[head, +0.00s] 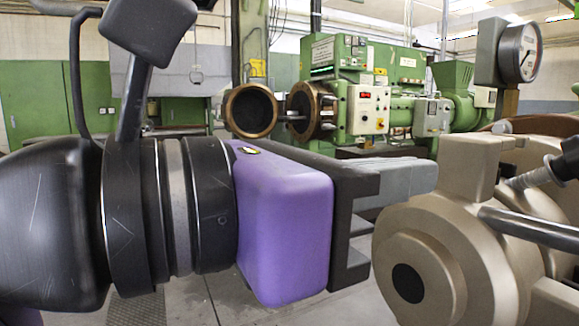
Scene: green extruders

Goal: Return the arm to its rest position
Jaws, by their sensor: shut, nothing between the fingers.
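My gripper (422,178) reaches in from the left in the head view, at the end of my black arm with a purple housing. Its grey fingers point right and are shut, with nothing between them. The fingertips appear just left of a beige metal housing (425,240) in the picture. I cannot tell how far apart in depth they are. The far sides of the fingers are hidden.
The beige housing with a metal rod (530,228) fills the right foreground. A round gauge (521,52) stands above it. A green extruder (350,70) with an open round bronze-coloured flange (251,110) stands behind. Grey floor (250,312) shows below my gripper.

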